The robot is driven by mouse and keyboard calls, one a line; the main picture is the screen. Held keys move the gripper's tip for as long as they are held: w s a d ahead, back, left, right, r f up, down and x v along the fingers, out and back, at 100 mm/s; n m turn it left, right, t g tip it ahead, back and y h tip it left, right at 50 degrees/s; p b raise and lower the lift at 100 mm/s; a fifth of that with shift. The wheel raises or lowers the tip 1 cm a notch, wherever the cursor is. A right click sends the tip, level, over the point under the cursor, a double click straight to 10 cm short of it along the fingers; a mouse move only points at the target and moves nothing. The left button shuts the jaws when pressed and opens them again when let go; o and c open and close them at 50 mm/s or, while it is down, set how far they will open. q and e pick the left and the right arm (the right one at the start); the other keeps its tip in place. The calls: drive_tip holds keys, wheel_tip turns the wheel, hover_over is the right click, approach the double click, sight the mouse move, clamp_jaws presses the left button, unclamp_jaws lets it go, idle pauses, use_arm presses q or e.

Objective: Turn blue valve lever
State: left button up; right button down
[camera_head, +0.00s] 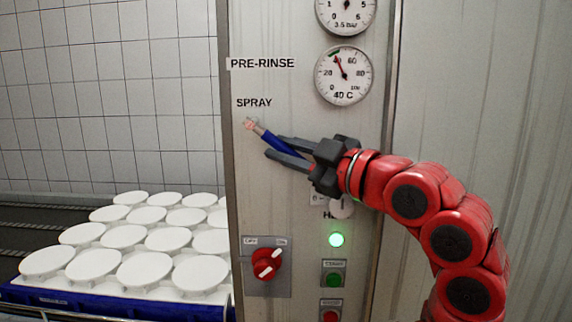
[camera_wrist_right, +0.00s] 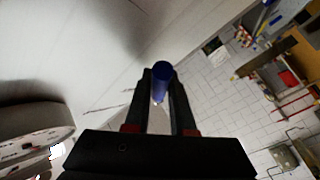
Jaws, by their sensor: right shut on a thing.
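The blue valve lever (camera_head: 268,139) sits on the panel below the "SPRAY" label in the head view. It slants down and to the right from its metal pivot (camera_head: 250,125). My right gripper (camera_head: 273,147) reaches in from the right with its two dark fingers along the lever, shut on it. In the right wrist view the blue lever (camera_wrist_right: 161,72) shows between the fingertips of the gripper (camera_wrist_right: 160,88). The lever's lower end is partly hidden by the fingers and gripper body in the head view. My left gripper is in neither view.

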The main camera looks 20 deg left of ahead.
drive_tip(key=c, duration=1.1)
unclamp_jaws()
drive_tip(key=shift+o, duration=0.2)
drive_tip(key=shift+s+d+f, duration=0.1)
drive_tip(key=shift+s+d, duration=0.05)
drive_tip(key=shift+d, duration=0.15)
drive_tip(key=b+v, duration=0.4)
drive_tip(key=v, duration=1.2)
drive_tip(key=shift+d, duration=0.3)
drive_tip(key=shift+s, duration=0.1)
